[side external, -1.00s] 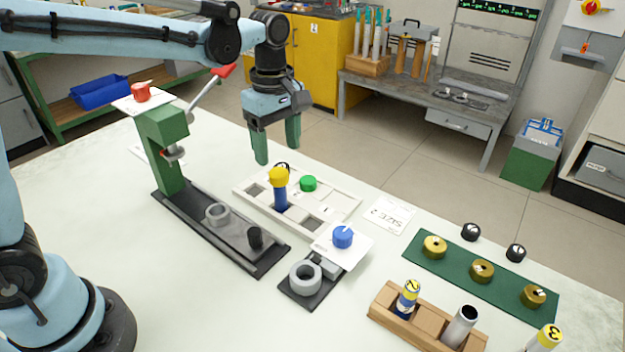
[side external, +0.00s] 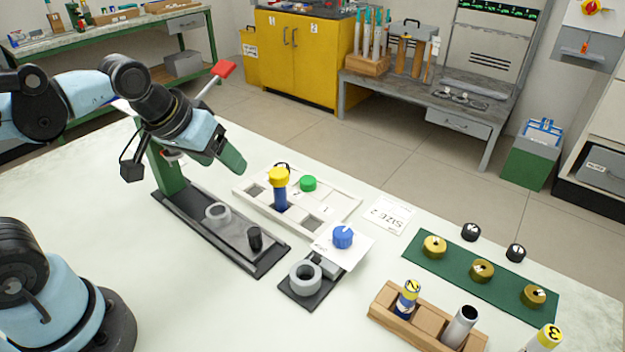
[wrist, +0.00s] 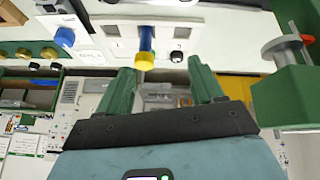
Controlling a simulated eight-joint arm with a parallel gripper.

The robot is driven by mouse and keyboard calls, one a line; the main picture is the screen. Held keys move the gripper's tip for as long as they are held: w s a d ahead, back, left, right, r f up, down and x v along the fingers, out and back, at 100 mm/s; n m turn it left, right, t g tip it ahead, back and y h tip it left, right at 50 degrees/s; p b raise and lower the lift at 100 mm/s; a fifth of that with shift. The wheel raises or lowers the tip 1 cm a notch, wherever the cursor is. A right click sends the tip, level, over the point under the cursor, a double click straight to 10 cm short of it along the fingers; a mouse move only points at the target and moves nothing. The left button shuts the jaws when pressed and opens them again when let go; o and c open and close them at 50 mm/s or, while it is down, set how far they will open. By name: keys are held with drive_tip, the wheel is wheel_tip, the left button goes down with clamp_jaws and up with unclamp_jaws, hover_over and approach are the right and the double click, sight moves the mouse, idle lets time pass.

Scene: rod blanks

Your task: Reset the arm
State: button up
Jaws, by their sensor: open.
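My gripper (side external: 232,160) is raised above the table, beside the green press on the left, tilted with its green fingers pointing down and to the right. In the wrist view its two green fingers (wrist: 161,88) are spread apart with nothing between them. A blue rod with a yellow cap (side external: 279,190) stands upright in the white tray (side external: 345,200); in the wrist view the rod (wrist: 146,42) shows beyond the fingers, apart from them.
The green press (side external: 168,172) with a red-tipped lever stands close to my gripper. A blue knob (side external: 343,237), a grey ring (side external: 305,276), a wooden rack (side external: 383,305) and a green mat with brass pieces (side external: 415,252) lie to the right.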

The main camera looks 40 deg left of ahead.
drive_tip(key=shift+s+a+f+m+t, duration=0.2)
drive_tip(key=shift+s+f+m+t, duration=0.5)
drive_tip(key=shift+m, duration=0.5)
idle(0.5)
